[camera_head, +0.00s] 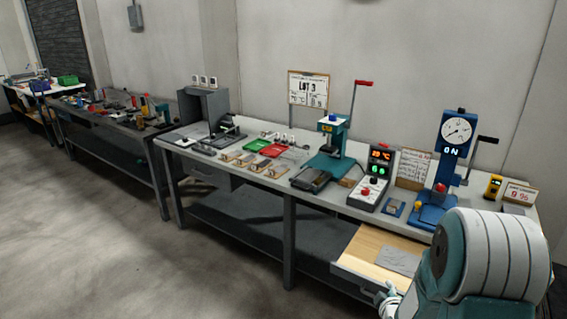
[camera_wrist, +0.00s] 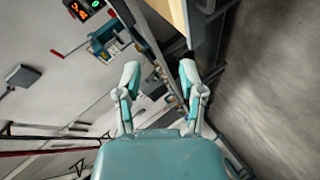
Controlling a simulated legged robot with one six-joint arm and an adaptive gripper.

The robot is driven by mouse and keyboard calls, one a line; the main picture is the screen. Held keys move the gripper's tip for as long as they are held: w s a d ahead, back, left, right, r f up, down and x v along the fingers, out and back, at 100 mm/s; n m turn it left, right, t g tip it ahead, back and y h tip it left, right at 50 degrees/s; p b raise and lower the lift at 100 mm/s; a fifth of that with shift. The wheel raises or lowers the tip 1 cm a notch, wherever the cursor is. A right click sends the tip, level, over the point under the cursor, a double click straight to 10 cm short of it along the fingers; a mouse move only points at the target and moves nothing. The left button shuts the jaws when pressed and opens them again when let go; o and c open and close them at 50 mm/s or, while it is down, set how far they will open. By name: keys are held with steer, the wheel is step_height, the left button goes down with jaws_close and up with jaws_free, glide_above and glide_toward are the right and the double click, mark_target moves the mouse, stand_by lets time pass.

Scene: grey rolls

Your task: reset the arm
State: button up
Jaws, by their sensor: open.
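My gripper (camera_wrist: 159,78) shows in the wrist view with its two pale fingers spread apart. Nothing is held between the fingers. In the head view my arm fills the lower right corner, and a small part of my gripper shows at the bottom edge (camera_head: 388,300), beside an open wooden drawer (camera_head: 372,246). A flat grey piece (camera_head: 399,261) lies in the drawer. The wrist view is turned sideways, with the workbench on its left and the floor on its right.
The grey workbench (camera_head: 350,207) carries a teal press (camera_head: 326,160), a control box with a lit display (camera_head: 376,180), a blue dial gauge stand (camera_head: 452,150), and green and red trays (camera_head: 267,149). Another bench (camera_head: 110,120) stands at the left. The floor (camera_head: 90,240) in front is clear.

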steer(key=s+a+r+m+g, duration=0.1)
steer(key=a+r+m, duration=0.1)
steer(key=r, duration=0.3)
steer(key=s+a+r+m+g, duration=0.1)
steer(key=s+a+r, duration=0.1)
steer(key=r, duration=0.2)
steer(key=s+a+r+m+g, duration=0.1)
steer(key=s+r, duration=0.3)
steer(key=s, duration=0.4)
steer(key=s+a+r+m+g+y, duration=0.1)
steer(key=s+a+r+m, duration=0.3)
steer(key=s, duration=0.4)
steer(key=s+a+r+m+g+y, duration=0.1)
steer(key=s+a+r+m+g, duration=0.2)
steer(key=s+r, duration=0.2)
steer(key=s, duration=0.3)
steer(key=shift+a+r, duration=0.15)
steer(key=shift+r, duration=0.25)
